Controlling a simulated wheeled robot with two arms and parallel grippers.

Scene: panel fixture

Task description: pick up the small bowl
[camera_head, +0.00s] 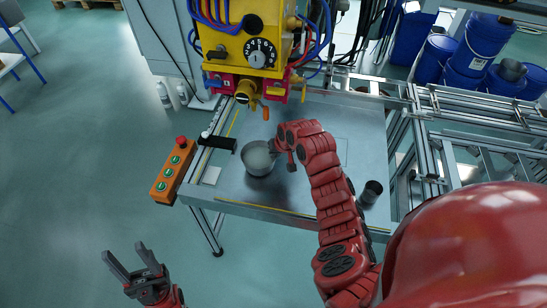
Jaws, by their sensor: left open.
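A grey round bowl (257,160) stands upright on the metal table of the fixture, left of the table's middle. A smaller dark cup-like vessel (372,191) stands near the table's right front side. My right arm reaches across the table, and its gripper (279,147) is at the bowl's right rim. The fingers are small and partly hidden there, so I cannot tell whether they grip the rim. My left gripper (133,270) is open and empty over the floor at the lower left, well away from the table.
A yellow and pink machine head (250,50) with a dial and hoses hangs over the table's back. An orange button box (174,170) sits at the left edge, with a black block (218,141) nearby. Blue drums (475,50) stand at back right.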

